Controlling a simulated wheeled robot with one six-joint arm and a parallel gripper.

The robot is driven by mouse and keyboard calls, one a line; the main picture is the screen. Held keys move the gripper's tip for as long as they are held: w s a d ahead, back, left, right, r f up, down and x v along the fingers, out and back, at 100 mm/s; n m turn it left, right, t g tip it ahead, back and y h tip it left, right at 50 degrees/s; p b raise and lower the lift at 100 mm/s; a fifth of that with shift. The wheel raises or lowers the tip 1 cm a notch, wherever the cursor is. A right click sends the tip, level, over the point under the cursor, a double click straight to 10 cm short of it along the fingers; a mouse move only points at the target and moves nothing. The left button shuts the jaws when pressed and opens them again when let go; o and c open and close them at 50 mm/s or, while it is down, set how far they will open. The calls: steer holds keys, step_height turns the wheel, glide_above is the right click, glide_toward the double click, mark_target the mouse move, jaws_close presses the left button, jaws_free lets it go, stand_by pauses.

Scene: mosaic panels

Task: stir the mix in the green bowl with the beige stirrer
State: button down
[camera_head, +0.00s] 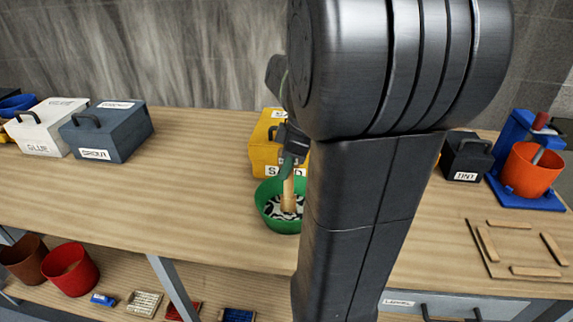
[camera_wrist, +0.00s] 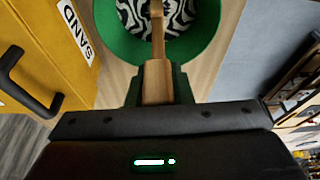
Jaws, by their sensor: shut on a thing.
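The green bowl (camera_head: 268,205) stands on the workbench in front of the yellow sand box, with a black and white swirled mix (camera_head: 281,212) inside. The bowl (camera_wrist: 207,45) and its swirled mix (camera_wrist: 181,14) also show at the top of the wrist view. My gripper (camera_head: 293,152) is above the bowl, shut on the beige stirrer (camera_head: 289,200). In the wrist view the stirrer (camera_wrist: 157,80) is between the fingers of my gripper (camera_wrist: 157,88) and reaches into the bowl. The stirrer's tip is in or over the mix; its exact depth is unclear. My arm hides the area right of the bowl.
The yellow sand box (camera_head: 262,150) is close behind the bowl. The blue-grey grout box (camera_head: 108,135) and white glue box (camera_head: 45,128) stand far left. At right are a black tint box (camera_head: 465,158), an orange pot (camera_head: 533,170) and a wooden frame (camera_head: 515,248). The bench left of the bowl is clear.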

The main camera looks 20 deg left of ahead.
steer(key=shift+f, duration=0.35)
stand_by(0.3)
steer(key=shift+r, duration=0.15)
steer(key=shift+w, duration=0.15)
stand_by(0.6)
